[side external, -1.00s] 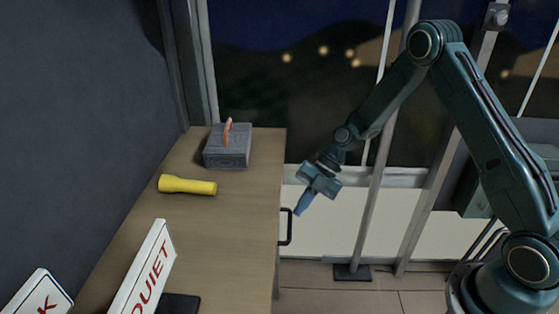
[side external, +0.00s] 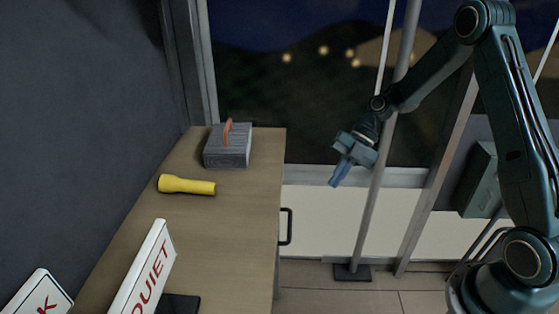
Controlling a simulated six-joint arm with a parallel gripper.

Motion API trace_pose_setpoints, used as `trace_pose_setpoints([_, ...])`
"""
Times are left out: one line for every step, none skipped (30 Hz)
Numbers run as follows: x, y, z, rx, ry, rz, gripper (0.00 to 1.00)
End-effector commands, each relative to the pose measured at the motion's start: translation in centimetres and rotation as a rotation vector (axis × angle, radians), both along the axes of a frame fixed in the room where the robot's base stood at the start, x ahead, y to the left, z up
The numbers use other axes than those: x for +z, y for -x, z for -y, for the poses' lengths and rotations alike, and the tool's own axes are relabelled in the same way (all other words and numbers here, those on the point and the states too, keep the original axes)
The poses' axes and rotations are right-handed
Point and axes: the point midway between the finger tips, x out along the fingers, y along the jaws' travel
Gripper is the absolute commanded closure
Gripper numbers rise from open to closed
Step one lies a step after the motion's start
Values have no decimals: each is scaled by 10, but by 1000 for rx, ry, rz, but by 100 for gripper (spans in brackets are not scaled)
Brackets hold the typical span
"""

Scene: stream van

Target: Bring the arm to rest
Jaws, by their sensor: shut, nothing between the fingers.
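My gripper (side external: 338,179) is shut and empty. It hangs in the air to the right of the wooden counter (side external: 225,240), clear of it, with its fingers pointing down and to the left. My arm is bent, with its elbow high at the upper right and its base at the lower right. Nothing touches the fingers.
On the counter are a grey box with an orange handle (side external: 228,145), a yellow flashlight (side external: 187,185) and a white QUIET sign (side external: 146,268). A thin pole (side external: 375,200) on a dark foot stands close behind my gripper. The counter front has a black handle (side external: 286,226).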

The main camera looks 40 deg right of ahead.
Motion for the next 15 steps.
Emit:
trace_pose_setpoints([2, 0, 2, -1, 0, 1, 100])
trace_pose_setpoints([2, 0, 2, 0, 1, 0, 100])
trace_pose_setpoints([3, 0, 2, 0, 1, 0, 100])
trace_pose_setpoints([3, 0, 3, 0, 1, 0, 100])
trace_pose_setpoints([3, 0, 3, 0, 1, 0, 100])
trace_pose_setpoints([3, 0, 3, 0, 1, 0, 100])
trace_pose_setpoints([3, 0, 2, -1, 1, 0, 100])
trace_pose_setpoints([4, 0, 2, -3, 2, -2, 100])
trace_pose_setpoints([5, 0, 2, -6, 4, -4, 100])
trace_pose_setpoints([6, 1, 2, -10, 6, -7, 100])
trace_pose_setpoints([7, 1, 1, -15, 10, -11, 100])
trace_pose_setpoints([9, 1, 0, -23, 16, -17, 100])
trace_pose_setpoints([12, 2, 0, -33, 22, -24, 100])
trace_pose_setpoints([14, 2, -1, -44, 28, -32, 100])
trace_pose_setpoints([18, 3, -2, -60, 39, -44, 100])
